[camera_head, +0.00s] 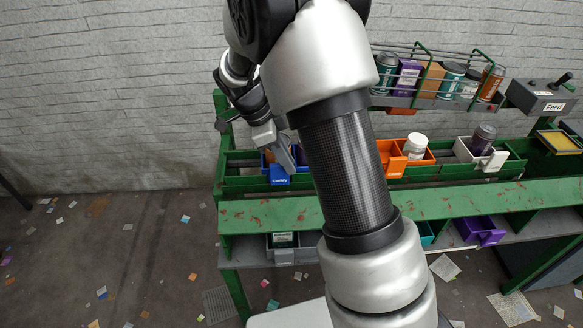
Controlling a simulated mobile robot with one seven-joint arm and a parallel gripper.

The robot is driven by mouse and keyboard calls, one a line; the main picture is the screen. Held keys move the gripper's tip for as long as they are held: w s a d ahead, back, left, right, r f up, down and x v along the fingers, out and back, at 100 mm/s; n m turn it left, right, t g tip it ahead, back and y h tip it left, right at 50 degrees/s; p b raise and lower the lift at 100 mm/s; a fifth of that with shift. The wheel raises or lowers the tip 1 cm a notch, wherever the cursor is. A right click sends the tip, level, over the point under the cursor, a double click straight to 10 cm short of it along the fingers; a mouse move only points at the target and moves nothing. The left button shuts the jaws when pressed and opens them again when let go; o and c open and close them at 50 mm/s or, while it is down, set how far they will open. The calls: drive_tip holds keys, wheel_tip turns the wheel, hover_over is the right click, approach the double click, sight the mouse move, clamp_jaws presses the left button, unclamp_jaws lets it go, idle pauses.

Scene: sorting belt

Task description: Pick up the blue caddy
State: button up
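The blue caddy (279,178) stands on the green belt frame, left of my arm, with a "Caddy" label on its front. Something orange-brown shows inside it, mostly hidden. My gripper (283,158) points down at the caddy, with its fingers overlapping the caddy's top in the picture. I cannot tell whether the fingers touch the caddy or whether they are open or shut. My arm hides the belt just right of the caddy.
An orange caddy (393,160) with a white bottle (415,146) and a white caddy (478,153) with a dark jar stand farther right. A wire rack (414,46) of jars is above. Grey and purple (482,231) bins sit on the shelf below. A "Feed" box (541,97) is at right.

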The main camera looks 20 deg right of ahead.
drive_tip(key=shift+b+x, duration=0.35)
drive_tip(key=shift+x, duration=2.45)
drive_tip(key=shift+w+a, duration=0.1)
drive_tip(key=shift+a, duration=0.1)
clamp_jaws()
